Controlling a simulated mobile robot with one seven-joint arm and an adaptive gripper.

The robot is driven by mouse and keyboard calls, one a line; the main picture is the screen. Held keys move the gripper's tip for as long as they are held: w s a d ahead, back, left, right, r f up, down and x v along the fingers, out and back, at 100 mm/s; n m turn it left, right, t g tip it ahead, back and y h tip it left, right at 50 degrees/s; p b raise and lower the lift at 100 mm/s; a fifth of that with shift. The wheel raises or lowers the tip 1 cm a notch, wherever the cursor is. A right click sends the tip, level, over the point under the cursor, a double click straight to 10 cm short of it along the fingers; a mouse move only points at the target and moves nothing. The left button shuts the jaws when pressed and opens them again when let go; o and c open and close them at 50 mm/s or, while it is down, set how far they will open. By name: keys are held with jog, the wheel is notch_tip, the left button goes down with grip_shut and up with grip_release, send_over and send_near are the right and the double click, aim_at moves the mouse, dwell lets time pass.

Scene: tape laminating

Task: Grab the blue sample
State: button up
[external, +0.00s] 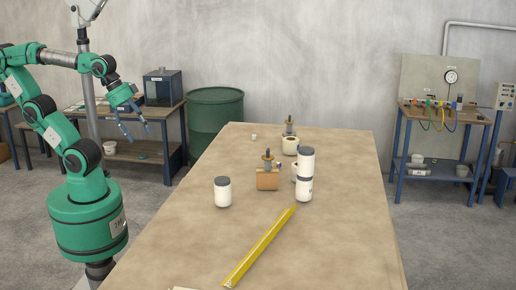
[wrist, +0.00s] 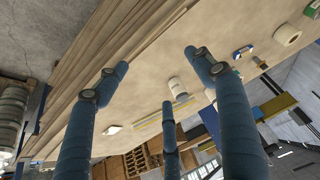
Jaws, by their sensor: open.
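I cannot make out a clear blue sample on the table (external: 335,245) in the external view. In the wrist view a small blue-and-white item (wrist: 242,52) lies on the table top; I cannot tell whether it is the sample. My gripper (external: 132,126) hangs left of the table, beyond its edge, with its blue fingers spread. In the wrist view my gripper (wrist: 158,72) shows three blue-wrapped fingers, spread and empty. It is apart from everything on the table.
The table holds a white jar (external: 222,192), a brown block with a fitting (external: 267,180), stacked white cylinders (external: 304,165), a cream roll (external: 290,146) and a long yellow bar (external: 260,246). A green drum (external: 215,120) stands behind. The table's right front is clear.

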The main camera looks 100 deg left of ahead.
jog(key=w+a+r+n+g+p, duration=0.1)
jog(key=w+a+r+n+p, duration=0.1)
jog(key=w+r, duration=0.35)
jog(key=w+a+r+n+p, duration=0.1)
jog(key=w+r+p, duration=0.15)
jog(key=w, duration=0.55)
jog(key=n+g+p, duration=0.5)
jog(key=n+p, duration=0.6)
jog(key=p, duration=0.2)
send_over(274, 165)
notch_tip(274, 165, down, 15)
jog(key=shift+a+r, duration=0.1)
jog(key=shift+r, duration=0.05)
jog(key=shift+f+p, duration=0.6)
jog(key=shift+f, duration=3.7)
